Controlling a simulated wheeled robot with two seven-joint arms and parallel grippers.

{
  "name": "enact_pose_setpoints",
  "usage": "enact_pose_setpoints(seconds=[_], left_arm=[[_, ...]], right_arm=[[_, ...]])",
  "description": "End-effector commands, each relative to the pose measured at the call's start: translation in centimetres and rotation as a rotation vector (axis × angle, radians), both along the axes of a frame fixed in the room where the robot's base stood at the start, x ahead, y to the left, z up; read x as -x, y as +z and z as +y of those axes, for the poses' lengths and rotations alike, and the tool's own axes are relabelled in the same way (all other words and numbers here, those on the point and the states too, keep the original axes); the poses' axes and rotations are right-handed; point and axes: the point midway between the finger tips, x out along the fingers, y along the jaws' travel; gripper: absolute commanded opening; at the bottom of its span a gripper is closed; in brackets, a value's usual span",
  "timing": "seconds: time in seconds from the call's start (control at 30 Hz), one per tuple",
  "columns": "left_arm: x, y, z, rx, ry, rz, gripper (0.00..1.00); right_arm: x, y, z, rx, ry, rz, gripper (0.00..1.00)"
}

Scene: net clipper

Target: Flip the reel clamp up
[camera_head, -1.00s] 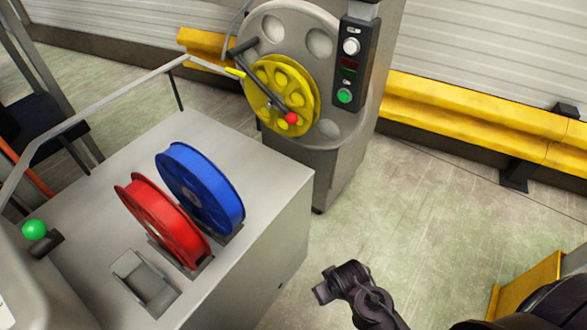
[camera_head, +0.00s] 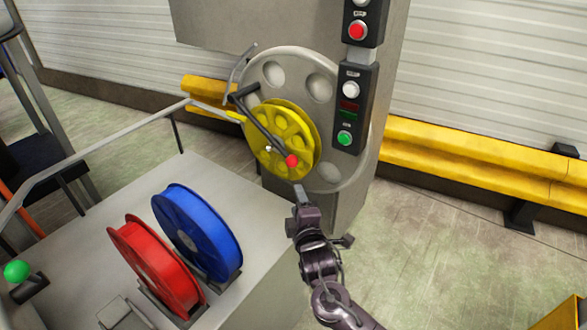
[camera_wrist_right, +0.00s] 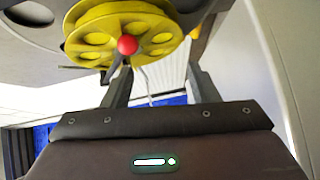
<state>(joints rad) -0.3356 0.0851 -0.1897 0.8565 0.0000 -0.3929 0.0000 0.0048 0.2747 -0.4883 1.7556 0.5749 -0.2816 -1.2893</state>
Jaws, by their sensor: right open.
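The reel clamp (camera_head: 262,128) is a dark bar lying diagonally across the face of the yellow reel (camera_head: 306,138), with a red ball knob (camera_head: 292,161) at its lower right end. My right gripper (camera_head: 299,193) is just below the knob, open and empty. In the right wrist view, the fingers of my right gripper (camera_wrist_right: 158,88) are apart. The red knob (camera_wrist_right: 127,45) shows beyond them, nearer the left finger, in front of the yellow reel (camera_wrist_right: 95,38). I see no contact with it. My left gripper is not in view.
A control panel (camera_head: 350,107) with buttons stands right of the reel. A red reel (camera_head: 150,262) and a blue reel (camera_head: 200,232) stand on the grey cabinet (camera_head: 105,195) in front. A railing (camera_head: 105,135) runs along the left.

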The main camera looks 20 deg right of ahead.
Motion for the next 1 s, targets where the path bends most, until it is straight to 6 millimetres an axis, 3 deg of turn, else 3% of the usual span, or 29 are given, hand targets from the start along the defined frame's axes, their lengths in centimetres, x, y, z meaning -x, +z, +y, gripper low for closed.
enact_pose_setpoints(seconds=[0.1,0.23,0.7,1.0], left_arm=[[0.0,0.0,0.0,0.000,0.000,0.000,0.00],[0.0,0.0,0.0,0.000,0.000,0.000,0.00],[-0.4,0.0,-0.1,0.000,0.000,-0.002,0.00],[-0.6,0.1,-0.1,0.001,0.001,-0.002,0.00]], right_arm=[[-1.6,1.9,-0.6,0.198,-0.010,-0.120,0.54],[-2.3,2.9,-0.9,0.291,-0.021,-0.175,0.54],[-8.7,3.6,-1.7,0.296,-0.023,-0.179,0.54],[-9.8,3.7,-1.8,0.294,-0.021,-0.177,0.54]])
